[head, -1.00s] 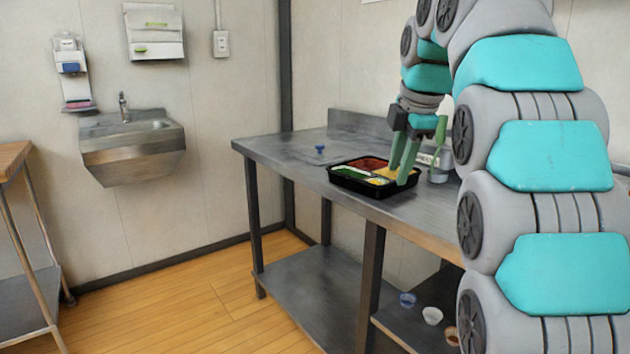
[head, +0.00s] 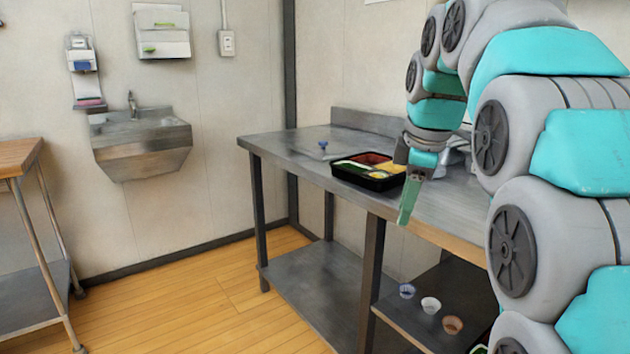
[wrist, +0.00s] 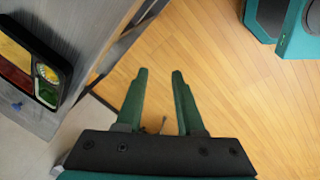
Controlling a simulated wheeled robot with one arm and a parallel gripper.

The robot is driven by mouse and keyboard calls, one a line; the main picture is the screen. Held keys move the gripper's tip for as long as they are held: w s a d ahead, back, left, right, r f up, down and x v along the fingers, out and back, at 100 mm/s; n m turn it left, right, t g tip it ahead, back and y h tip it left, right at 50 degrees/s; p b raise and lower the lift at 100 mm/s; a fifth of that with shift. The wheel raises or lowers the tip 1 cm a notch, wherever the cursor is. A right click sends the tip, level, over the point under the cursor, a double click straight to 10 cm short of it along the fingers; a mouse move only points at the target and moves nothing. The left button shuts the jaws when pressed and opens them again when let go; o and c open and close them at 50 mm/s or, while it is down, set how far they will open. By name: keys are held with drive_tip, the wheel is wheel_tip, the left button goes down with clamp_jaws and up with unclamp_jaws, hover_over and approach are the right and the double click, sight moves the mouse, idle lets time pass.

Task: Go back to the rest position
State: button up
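My gripper (head: 407,205) hangs with its green fingers pointing down, in front of the metal table's front edge in the head view. In the wrist view my gripper (wrist: 158,75) has its two fingers apart with nothing between them, over the wooden floor. The black bento tray (head: 366,183) sits on the table, left of my gripper and apart from it. Its compartments hold red, green and yellow food. The tray also shows at the left edge of the wrist view (wrist: 62,62), partly cut off.
The metal table (head: 285,147) carries a small blue-knobbed item (head: 323,146) and metal containers partly hidden behind my arm. Small cups (head: 431,305) stand on a lower shelf. A sink (head: 140,140) hangs on the wall; a wooden-topped cart (head: 15,158) is at left. Floor between is clear.

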drive_tip(key=s+f+m+g, duration=0.2)
drive_tip(key=s+f+m, duration=0.5)
drive_tip(key=s+f, duration=0.6)
drive_tip(key=s+f+m+g, duration=0.2)
drive_tip(key=s+f+m, duration=0.6)
drive_tip(key=s+f, duration=0.6)
drive_tip(key=s, duration=0.5)
drive_tip(key=shift+s+a+f+g+h, duration=0.2)
drive_tip(key=shift+s+a+g+h, duration=0.1)
drive_tip(key=shift+g+h, duration=0.1)
